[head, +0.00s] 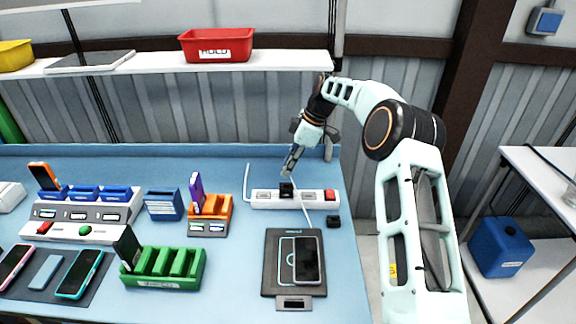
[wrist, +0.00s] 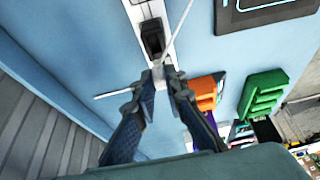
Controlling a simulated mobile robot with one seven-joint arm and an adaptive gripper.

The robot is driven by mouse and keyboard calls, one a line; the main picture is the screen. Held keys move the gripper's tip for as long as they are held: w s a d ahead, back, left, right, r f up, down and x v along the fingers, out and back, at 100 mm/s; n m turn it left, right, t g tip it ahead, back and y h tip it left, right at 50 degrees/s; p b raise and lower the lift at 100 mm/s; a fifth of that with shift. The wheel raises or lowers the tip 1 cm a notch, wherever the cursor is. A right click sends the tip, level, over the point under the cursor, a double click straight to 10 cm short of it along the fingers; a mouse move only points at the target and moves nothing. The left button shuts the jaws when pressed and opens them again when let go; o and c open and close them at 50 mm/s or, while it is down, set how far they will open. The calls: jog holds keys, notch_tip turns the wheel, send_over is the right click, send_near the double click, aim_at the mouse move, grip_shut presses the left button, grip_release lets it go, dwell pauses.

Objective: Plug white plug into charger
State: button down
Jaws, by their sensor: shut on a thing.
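My gripper (head: 289,168) reaches down over the back of the white power strip (head: 264,199) on the blue bench. In the wrist view the fingertips (wrist: 161,82) are close together on a small white plug (wrist: 158,73), mostly hidden by the fingers. A thin white cable (wrist: 178,50) runs from near the fingers. A black plug (head: 287,190) stands in the strip, just beyond the fingertips; it also shows in the wrist view (wrist: 153,38). Whether the white plug touches the strip cannot be told. A black charging pad (head: 274,284) with a phone (head: 309,262) lies in front.
A small black block (head: 333,221) lies right of the strip's front. An orange holder (head: 209,224), a blue holder (head: 163,205) and a green rack (head: 162,272) stand to the left. The strip has a red switch (head: 330,195). Bare bench lies behind the strip.

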aim_at(283, 186)
jog(key=shift+f+b, duration=0.85)
jog(key=shift+f, duration=0.7)
jog(key=shift+s+f+b, duration=0.1)
jog(key=shift+f+b, duration=0.4)
jog(key=shift+f, duration=0.3)
dwell(0.6)
dwell(0.3)
jog(key=c, duration=1.9)
grip_release()
jog(key=shift+o, duration=0.3)
jog(key=o, duration=0.3)
jog(key=shift+o, duration=0.2)
jog(key=shift+r, duration=0.15)
jog(key=shift+r+p, duration=2.05)
jog(key=shift+r, duration=1.4)
